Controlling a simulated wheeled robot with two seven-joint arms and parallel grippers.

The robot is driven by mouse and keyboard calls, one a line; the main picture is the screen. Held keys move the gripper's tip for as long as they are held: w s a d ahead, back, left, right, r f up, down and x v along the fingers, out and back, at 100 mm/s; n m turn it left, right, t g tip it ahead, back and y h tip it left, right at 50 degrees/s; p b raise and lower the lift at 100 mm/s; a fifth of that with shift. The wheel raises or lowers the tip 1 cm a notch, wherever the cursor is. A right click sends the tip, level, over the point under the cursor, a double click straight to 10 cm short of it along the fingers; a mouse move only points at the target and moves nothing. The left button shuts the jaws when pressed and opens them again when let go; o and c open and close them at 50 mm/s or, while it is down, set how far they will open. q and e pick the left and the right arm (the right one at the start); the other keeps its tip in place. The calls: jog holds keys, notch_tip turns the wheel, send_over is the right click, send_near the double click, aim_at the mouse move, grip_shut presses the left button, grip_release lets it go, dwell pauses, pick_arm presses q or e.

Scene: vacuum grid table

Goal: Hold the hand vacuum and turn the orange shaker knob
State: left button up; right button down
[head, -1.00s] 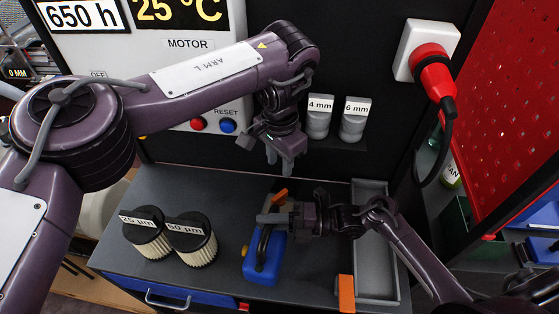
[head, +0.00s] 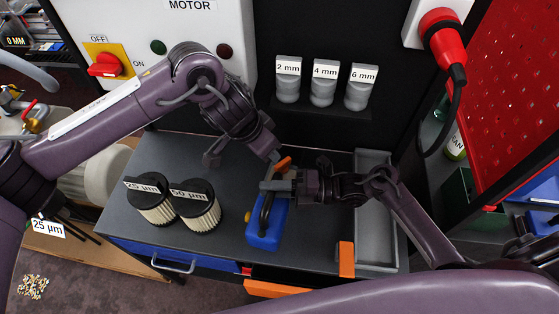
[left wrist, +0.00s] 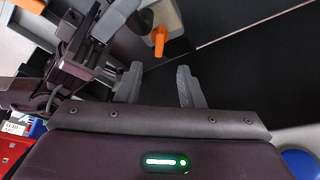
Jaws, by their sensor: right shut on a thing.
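The blue hand vacuum (head: 267,228) stands on the dark table top in the head view. My right gripper (head: 278,189) comes in from the right and is shut on the vacuum's upper part, whose handle is partly hidden. The orange shaker knob (head: 283,164) shows just above the right gripper's fingers. My left gripper (head: 243,156) is above and left of the knob, its fingers spread. In the left wrist view the left gripper (left wrist: 158,85) is open and empty, and the orange knob (left wrist: 160,38) lies beyond the gap between its fingertips.
Two cylindrical filters (head: 152,198) stand left of the vacuum. A grey tray (head: 377,255) lies to the right, with an orange block (head: 346,259) at its near left. Labelled nozzles (head: 323,85) sit at the back wall. A red plug (head: 440,35) hangs at upper right.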

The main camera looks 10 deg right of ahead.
aim_at(280, 164)
pick_arm(q)
jog(key=x, duration=1)
jog(key=shift+d+f, duration=0.1)
jog(key=shift+f, duration=0.15)
grip_shut()
